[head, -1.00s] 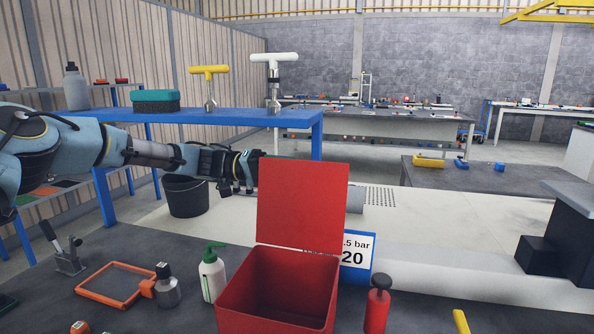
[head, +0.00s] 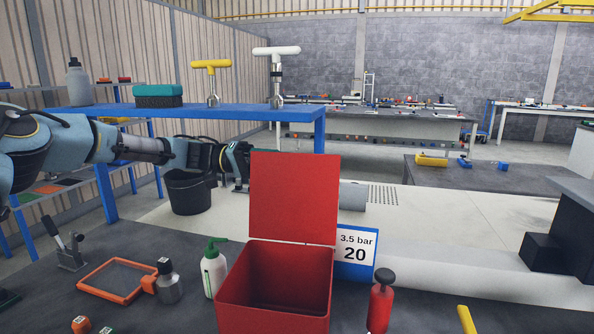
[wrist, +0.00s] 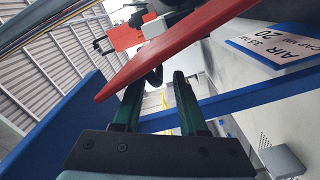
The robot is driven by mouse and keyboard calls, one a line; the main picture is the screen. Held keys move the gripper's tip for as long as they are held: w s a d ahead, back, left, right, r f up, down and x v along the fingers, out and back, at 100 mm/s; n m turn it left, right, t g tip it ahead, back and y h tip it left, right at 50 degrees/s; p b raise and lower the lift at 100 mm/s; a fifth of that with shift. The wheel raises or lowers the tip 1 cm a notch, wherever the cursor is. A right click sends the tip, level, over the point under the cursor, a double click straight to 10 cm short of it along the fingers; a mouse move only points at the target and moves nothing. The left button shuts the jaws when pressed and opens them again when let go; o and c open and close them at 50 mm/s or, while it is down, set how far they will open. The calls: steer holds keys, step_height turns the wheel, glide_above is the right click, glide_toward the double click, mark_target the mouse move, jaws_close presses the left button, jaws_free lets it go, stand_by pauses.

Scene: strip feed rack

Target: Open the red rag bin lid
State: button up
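The red rag bin (head: 230,302) stands on the dark bench, and its inside shows. Its red lid (head: 294,197) stands up at the back rim, open. In the head view my arm reaches from the left to behind the lid, and the lid hides my fingertips. In the wrist view my gripper (wrist: 160,92) has its two dark green fingers apart with nothing held between them. The red lid (wrist: 165,50) crosses in front of the left fingertip there. I cannot tell whether they touch.
A blue-framed sign (head: 356,250) stands behind. A blue shelf (head: 225,112) with tools spans the back left. A black bucket (head: 188,192) is below it.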

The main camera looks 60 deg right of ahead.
steer(key=b+v, duration=0.1)
steer(key=v, duration=0.6)
steer(key=shift+b, duration=0.3)
